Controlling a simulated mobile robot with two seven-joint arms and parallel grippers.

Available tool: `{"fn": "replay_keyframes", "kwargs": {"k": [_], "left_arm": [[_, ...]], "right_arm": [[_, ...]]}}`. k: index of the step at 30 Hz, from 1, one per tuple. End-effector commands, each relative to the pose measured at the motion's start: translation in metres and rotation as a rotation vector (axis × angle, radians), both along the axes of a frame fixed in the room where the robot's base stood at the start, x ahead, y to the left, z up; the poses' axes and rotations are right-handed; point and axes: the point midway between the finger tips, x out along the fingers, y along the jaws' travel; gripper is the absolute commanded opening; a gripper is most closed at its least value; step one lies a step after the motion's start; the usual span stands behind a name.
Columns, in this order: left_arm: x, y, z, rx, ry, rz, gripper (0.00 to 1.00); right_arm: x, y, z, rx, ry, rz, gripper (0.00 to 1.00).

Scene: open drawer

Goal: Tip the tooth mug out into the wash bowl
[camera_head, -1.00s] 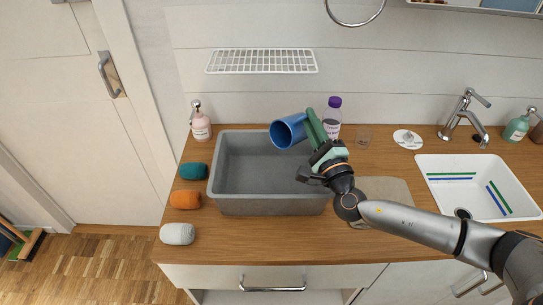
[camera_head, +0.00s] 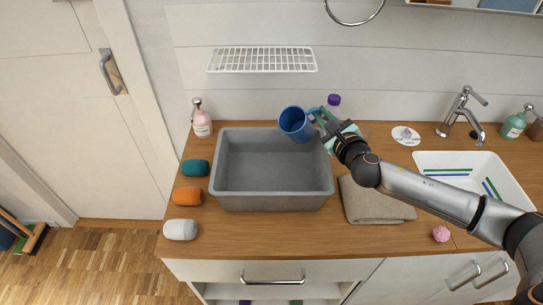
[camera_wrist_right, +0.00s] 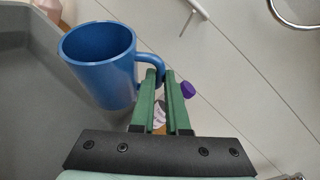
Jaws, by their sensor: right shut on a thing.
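The blue tooth mug (camera_head: 292,125) is held over the back right corner of the grey wash bowl (camera_head: 272,202), its open mouth facing up and a little left. In the right wrist view the mug (camera_wrist_right: 105,75) shows its rim upward and nothing visible inside, though its bottom is hidden. My right gripper (camera_head: 318,117) is shut on the mug's handle; its green fingers (camera_wrist_right: 163,82) pinch the handle in the right wrist view. The visible floor of the wash bowl is bare. My left gripper is not in view.
A purple-capped bottle (camera_head: 333,101) stands behind my right gripper. A folded beige towel (camera_head: 375,202) and pink item (camera_head: 440,233) lie to the right. A wire rack (camera_head: 262,60) hangs above.

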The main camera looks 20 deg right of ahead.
Motion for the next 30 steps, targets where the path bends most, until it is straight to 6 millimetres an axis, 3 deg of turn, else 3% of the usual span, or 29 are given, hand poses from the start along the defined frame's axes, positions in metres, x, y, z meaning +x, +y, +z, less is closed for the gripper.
{"fn": "replay_keyframes", "kwargs": {"k": [20,30], "left_arm": [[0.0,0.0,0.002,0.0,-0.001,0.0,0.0],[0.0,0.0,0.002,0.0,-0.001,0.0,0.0]], "right_arm": [[0.019,-0.033,0.005,0.355,0.21,0.024,0.0],[0.023,-0.039,-0.009,0.494,0.293,0.035,0.0]]}}
